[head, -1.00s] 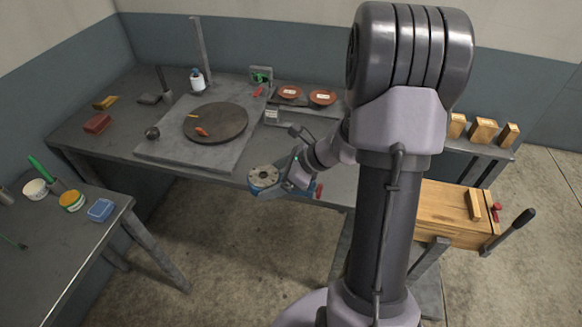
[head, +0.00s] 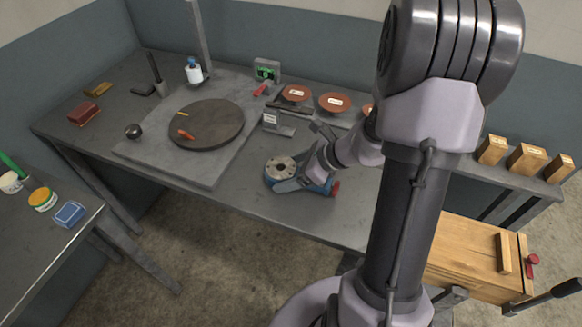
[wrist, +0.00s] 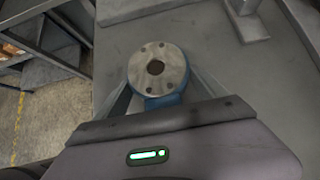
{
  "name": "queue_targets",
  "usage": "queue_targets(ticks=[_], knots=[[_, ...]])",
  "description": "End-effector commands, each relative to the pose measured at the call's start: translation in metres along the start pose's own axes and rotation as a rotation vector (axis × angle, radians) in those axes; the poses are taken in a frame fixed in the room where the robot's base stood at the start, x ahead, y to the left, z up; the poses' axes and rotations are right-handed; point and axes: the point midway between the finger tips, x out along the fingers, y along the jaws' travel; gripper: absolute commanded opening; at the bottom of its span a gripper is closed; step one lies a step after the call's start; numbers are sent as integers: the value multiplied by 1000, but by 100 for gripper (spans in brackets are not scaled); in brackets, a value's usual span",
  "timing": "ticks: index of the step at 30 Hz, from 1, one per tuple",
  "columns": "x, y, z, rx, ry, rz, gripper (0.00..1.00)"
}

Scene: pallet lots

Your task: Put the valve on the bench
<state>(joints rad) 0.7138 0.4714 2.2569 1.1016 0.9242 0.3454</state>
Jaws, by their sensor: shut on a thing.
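The valve (head: 281,168) has a round steel flange with bolt holes, a blue body and a red part at its right end. In the head view it is at the front part of the grey bench (head: 240,193), right of the stone slab. My gripper (head: 300,182) is shut on the valve. In the wrist view the valve's flange (wrist: 157,67) faces the camera, with a finger on each side of the blue body. I cannot tell whether the valve touches the bench top or hangs just above it.
A grey slab (head: 150,150) with a dark round plate (head: 207,124) lies to the left. A small stand (head: 271,119) and reddish discs (head: 334,103) are behind the valve. Wooden blocks (head: 527,157) stand at the right. A wooden chest (head: 465,255) is at the lower right.

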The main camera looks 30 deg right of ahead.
Motion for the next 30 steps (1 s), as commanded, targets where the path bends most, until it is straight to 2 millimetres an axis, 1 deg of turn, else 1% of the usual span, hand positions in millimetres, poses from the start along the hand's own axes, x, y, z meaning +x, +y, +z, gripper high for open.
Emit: queue_targets(ticks=[5,9,10,12,18,20,23,27,30], knots=[[-2,-1,2,-2,1,-2,8],[1,-1,-1,-2,1,-2,8],[0,-1,-1,-2,3,-1,87],[0,-1,-1,-2,3,-1,100],[0,-1,0,-2,3,-1,100],[-4,-1,3,-2,3,-1,100],[-24,-2,5,-1,3,-6,100],[-67,-2,6,0,2,-7,100],[-93,-2,6,1,2,-6,100]])
